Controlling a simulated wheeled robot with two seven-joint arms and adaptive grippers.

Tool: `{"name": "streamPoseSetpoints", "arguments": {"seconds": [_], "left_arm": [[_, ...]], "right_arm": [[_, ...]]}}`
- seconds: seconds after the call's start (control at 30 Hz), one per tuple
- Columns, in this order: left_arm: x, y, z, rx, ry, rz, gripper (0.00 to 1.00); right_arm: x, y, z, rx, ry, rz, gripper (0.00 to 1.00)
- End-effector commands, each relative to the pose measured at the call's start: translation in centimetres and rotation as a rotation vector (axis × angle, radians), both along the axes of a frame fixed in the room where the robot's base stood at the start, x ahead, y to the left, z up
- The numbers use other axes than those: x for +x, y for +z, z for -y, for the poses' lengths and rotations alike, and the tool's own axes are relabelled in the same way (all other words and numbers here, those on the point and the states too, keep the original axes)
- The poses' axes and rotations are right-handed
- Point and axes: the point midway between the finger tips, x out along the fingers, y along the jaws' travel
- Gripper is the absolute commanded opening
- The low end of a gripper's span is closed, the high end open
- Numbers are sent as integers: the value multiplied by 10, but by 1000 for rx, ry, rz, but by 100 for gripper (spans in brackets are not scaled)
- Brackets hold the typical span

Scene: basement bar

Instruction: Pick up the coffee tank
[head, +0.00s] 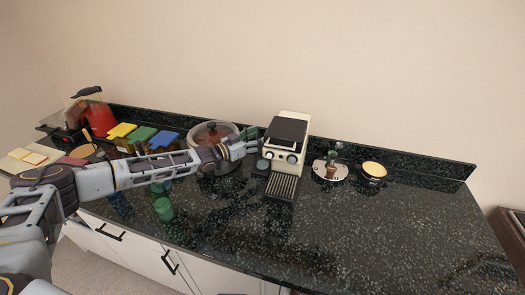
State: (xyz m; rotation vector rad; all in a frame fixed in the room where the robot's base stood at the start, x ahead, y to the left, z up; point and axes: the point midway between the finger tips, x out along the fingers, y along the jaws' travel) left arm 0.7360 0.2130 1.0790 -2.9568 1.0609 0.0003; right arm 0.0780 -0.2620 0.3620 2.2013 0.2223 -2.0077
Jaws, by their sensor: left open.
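A cream and black coffee machine (286,148) stands against the wall behind the counter's middle, with dark round knobs on its front and a ribbed tray at its foot. I cannot pick out with certainty which part is the coffee tank. A small dark part (263,166) shows at the machine's left side, just below my gripper. My left arm reaches in from the left, and my left gripper (254,142) is open beside the machine's left side. Whether its fingers touch the machine cannot be told. My right gripper is not in view.
A lidded pot (213,131) stands behind my left forearm. Yellow, green and blue-lidded containers (142,134) and a red blender (100,118) are farther left. The counter's front right (400,235) is clear.

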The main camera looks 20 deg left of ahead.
Motion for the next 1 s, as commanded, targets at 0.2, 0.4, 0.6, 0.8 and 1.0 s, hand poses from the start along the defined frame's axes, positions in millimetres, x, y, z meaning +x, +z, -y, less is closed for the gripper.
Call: {"name": "streamPoseSetpoints", "arguments": {"seconds": [0.2,0.4,0.6,0.8,1.0], "left_arm": [[0,0,0,0,0,0,64],[0,0,0,-1,0,-1,62],[0,0,0,-1,0,-1,37],[0,0,0,0,0,-1,11],[0,0,0,-1,0,1,10]], "right_arm": [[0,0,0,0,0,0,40],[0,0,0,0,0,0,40],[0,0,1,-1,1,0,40],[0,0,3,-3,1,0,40],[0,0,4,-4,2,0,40]]}}
